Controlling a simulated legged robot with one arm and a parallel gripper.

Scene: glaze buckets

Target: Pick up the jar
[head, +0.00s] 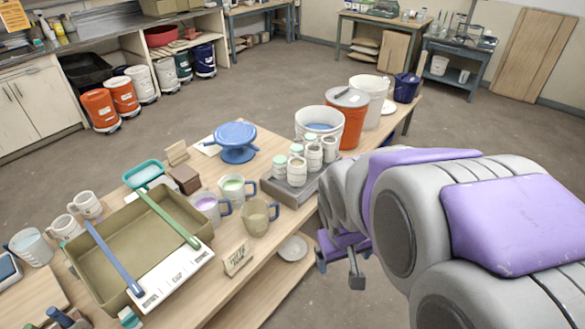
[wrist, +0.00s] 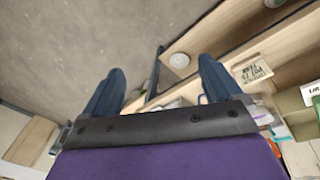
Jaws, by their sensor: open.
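Several small pale jars (head: 297,170) stand close together on a grey slab (head: 289,191) near the right part of the wooden table. Some have pale green lids. I cannot tell which one the task means, and none is clear in the wrist view. My gripper (head: 339,270) hangs beside the table's right edge, lower than the jars and partly behind my arm. In the wrist view my gripper (wrist: 161,66) shows two dark fingers spread wide with nothing between them.
A white bucket (head: 309,119) and an orange bucket (head: 353,119) stand behind the jars. Mugs, including a tan mug (head: 255,218), and a blue stand (head: 236,140) are to the left. A small plate (head: 292,248) lies on a lower shelf. Open floor lies behind the table.

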